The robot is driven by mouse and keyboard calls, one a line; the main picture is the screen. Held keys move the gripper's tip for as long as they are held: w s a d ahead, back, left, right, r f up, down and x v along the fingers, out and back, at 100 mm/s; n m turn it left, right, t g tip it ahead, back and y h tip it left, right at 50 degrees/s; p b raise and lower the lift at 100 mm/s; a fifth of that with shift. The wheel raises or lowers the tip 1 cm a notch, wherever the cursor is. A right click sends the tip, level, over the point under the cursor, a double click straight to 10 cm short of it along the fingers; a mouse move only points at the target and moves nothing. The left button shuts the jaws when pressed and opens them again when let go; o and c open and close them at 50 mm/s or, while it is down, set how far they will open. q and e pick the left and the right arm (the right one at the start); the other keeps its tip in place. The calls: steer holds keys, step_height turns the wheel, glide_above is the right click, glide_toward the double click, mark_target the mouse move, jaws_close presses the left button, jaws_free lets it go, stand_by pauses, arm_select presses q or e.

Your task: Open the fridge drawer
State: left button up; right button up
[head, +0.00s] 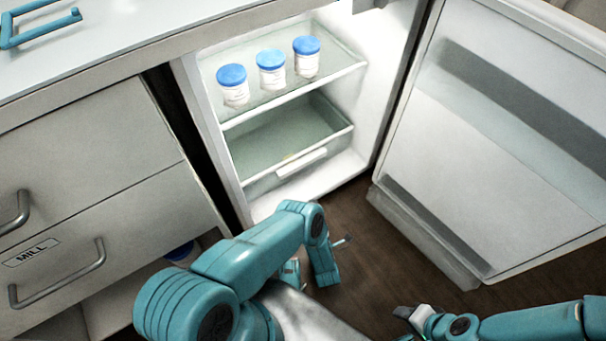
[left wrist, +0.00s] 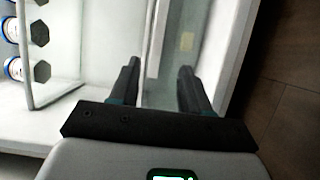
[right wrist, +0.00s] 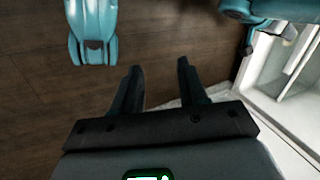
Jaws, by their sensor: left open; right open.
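The fridge drawer (head: 290,137) is a clear, pale green bin low in the open fridge. Its white handle (head: 302,163) is on its front, and the drawer looks pushed in. In the left wrist view, my left gripper (left wrist: 159,68) is open, its fingers pointing at the fridge interior with a pale upright strip between them; I cannot tell whether they touch it. In the head view, my left arm's links largely hide that gripper. My right gripper (head: 408,313) is open and empty, low over the floor; its fingers also show in the right wrist view (right wrist: 160,66).
The fridge door (head: 510,150) stands wide open on the right. Three blue-capped jars (head: 271,70) stand on the shelf above the drawer. Cabinet drawers with metal handles (head: 58,275) are on the left. Dark wooden floor (head: 385,260) is clear before the fridge.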

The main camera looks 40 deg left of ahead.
arm_select(q)
steer(key=b+x, duration=0.6)
steer(key=x, duration=0.9)
steer(key=shift+w+a, duration=0.3)
arm_select(e)
steer(key=w+d+f+t, duration=0.1)
steer(key=w+f, duration=0.4)
steer(key=f, duration=0.1)
steer(key=shift+f+t, duration=0.25)
steer(key=shift+t, duration=0.15)
arm_select(q)
steer(key=shift+f, duration=0.1)
jaws_close()
